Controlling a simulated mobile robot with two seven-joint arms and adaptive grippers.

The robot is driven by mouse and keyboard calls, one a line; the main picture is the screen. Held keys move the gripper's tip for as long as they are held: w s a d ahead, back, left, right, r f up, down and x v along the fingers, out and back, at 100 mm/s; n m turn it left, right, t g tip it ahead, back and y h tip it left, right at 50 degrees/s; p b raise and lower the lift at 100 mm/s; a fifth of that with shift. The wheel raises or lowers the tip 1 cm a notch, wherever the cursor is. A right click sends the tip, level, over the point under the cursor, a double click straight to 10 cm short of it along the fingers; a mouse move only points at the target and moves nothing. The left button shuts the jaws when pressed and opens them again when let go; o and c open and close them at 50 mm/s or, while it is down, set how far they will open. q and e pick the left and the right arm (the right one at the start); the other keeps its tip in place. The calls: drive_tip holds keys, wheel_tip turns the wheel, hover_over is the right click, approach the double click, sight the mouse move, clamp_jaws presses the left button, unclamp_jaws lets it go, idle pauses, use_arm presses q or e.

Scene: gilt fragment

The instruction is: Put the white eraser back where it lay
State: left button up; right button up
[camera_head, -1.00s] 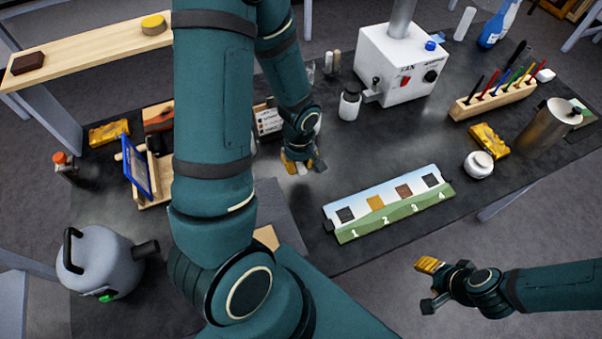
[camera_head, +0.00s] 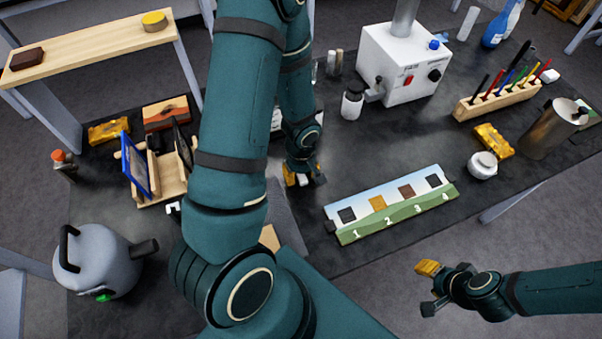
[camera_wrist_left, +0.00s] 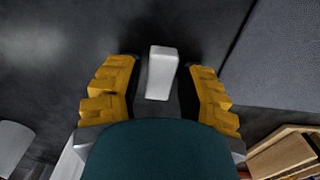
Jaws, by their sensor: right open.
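The white eraser (camera_wrist_left: 161,73) stands out between the two yellow fingers of my left gripper (camera_wrist_left: 160,85) in the left wrist view. It is centred between them, close to their dark inner sides, and I take it as held. In the head view my left gripper (camera_head: 304,177) is low over the dark table, left of the numbered strip, with a small white bit of the eraser showing between its fingers. How far it is above the table is hard to tell. My right gripper (camera_head: 431,287) is open and empty off the table's front edge.
The numbered strip (camera_head: 392,204) lies right of my left gripper. A grey mat (camera_head: 287,220) lies just left, partly behind my arm. A white machine (camera_head: 404,65), a pen rack (camera_head: 497,98) and a white jar (camera_head: 482,165) stand further right. A wooden rack (camera_head: 168,185) is at left.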

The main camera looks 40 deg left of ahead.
sight(301, 175)
use_arm(q)
drive_tip(key=shift+r, duration=0.1)
drive_tip(key=shift+r+p, duration=0.15)
drive_tip(key=shift+p, duration=0.15)
wheel_tip(301, 175, up, 12)
drive_tip(key=p, duration=0.1)
drive_tip(key=shift+p, duration=0.35)
idle(0.5)
